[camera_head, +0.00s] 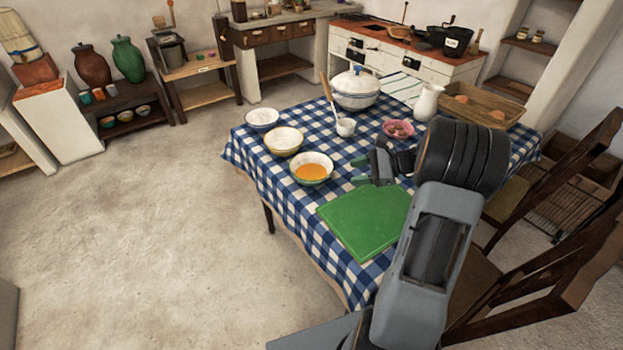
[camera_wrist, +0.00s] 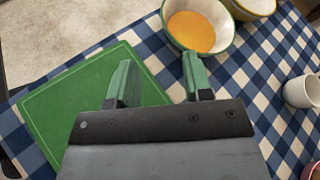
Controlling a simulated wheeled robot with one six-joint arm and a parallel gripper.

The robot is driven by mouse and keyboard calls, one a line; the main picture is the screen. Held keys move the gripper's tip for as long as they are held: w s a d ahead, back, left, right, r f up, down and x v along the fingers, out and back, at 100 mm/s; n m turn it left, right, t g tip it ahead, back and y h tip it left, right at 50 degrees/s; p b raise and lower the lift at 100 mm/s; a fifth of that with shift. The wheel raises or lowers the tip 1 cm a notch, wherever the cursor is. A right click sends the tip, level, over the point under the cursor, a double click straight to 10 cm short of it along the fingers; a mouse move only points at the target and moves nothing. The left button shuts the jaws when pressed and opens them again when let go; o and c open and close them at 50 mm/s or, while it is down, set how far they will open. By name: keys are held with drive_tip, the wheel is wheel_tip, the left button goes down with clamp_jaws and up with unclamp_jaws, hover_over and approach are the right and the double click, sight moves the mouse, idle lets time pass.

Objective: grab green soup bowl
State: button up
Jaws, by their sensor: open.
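The green-rimmed soup bowl (camera_head: 312,168) holds orange soup and stands on the checked tablecloth near the table's left edge. In the wrist view the bowl (camera_wrist: 221,32) shows at the top, just beyond the right fingertip. My gripper (camera_head: 358,170) is open and empty, to the right of the bowl in the head view. In the wrist view my gripper (camera_wrist: 157,75) has its two green fingers spread apart, with part of the green board and the cloth beneath them. The fingers appear apart from the bowl.
A green board (camera_head: 365,222) lies in front of the bowl. A yellowish bowl (camera_head: 283,141), a blue-rimmed bowl (camera_head: 262,119), a white cup (camera_head: 345,127), a pink bowl (camera_head: 398,129) and a white tureen (camera_head: 356,92) stand nearby. Chairs (camera_head: 545,270) are at the right.

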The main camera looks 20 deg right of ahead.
sight(302, 180)
drive_tip(key=shift+m+t, duration=0.3)
drive_tip(key=x, duration=1.3)
drive_tip(key=shift+w+d+f, duration=0.15)
drive_tip(key=shift+w+f, duration=0.25)
drive_tip(key=shift+f, duration=0.05)
clamp_jaws()
drive_tip(key=shift+r, duration=0.1)
